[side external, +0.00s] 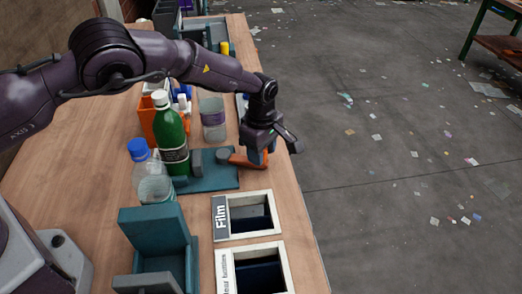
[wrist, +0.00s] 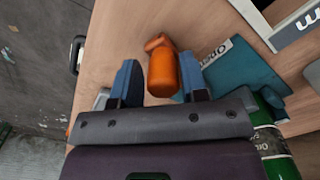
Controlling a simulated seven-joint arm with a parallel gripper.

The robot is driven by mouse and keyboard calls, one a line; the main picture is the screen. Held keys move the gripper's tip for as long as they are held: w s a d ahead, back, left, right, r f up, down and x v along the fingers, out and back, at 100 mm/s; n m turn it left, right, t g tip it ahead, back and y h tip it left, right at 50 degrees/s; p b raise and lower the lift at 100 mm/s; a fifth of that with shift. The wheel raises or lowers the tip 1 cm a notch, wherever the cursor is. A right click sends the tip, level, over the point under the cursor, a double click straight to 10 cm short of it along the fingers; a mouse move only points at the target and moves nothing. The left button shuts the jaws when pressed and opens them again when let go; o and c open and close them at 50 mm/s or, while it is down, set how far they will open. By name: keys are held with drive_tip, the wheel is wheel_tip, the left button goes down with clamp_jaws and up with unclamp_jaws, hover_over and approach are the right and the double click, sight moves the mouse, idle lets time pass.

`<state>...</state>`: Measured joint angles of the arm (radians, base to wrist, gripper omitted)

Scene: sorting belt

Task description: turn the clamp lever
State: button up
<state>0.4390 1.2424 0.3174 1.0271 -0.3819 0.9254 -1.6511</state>
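The clamp lever (side external: 243,161) is orange and sticks out to the right of the clamp, close to the table's right edge. The teal clamp base (side external: 214,179) lies flat on the table with grey clamp parts on it. My gripper (side external: 263,156) is at the lever's outer end, pointing down. In the wrist view the lever (wrist: 162,75) stands between my two blue fingers (wrist: 158,66), with a narrow gap on each side, so the gripper looks open. The clamp base (wrist: 240,72) shows to the right there. The side view partly hides the lever's end.
A green bottle (side external: 171,135), a blue-capped clear bottle (side external: 143,170) and a clear jar (side external: 212,117) stand left of and behind the clamp. The Film bin (side external: 219,220) and another bin (side external: 224,272) are in front. A teal box (side external: 152,225) stands front left.

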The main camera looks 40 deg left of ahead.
drive_tip(key=shift+o, duration=1)
wheel_tip(320, 180, up, 13)
drive_tip(key=s+a+r+m+t, duration=0.2)
drive_tip(key=s+a+r+m, duration=0.3)
drive_tip(key=s, duration=0.5)
drive_tip(key=s+a+r+m+t, duration=0.1)
drive_tip(key=s+a+r+m, duration=0.4)
drive_tip(key=s, duration=0.6)
drive_tip(key=s+a+r+m+t, duration=0.2)
drive_tip(key=s+a+r+m, duration=0.3)
drive_tip(key=s+r+m, duration=0.2)
drive_tip(key=s+r, duration=0.2)
drive_tip(key=s, duration=0.2)
drive_tip(key=shift+s+m+t, duration=0.2)
drive_tip(key=shift+m+t, duration=0.1)
drive_tip(key=shift+m, duration=0.1)
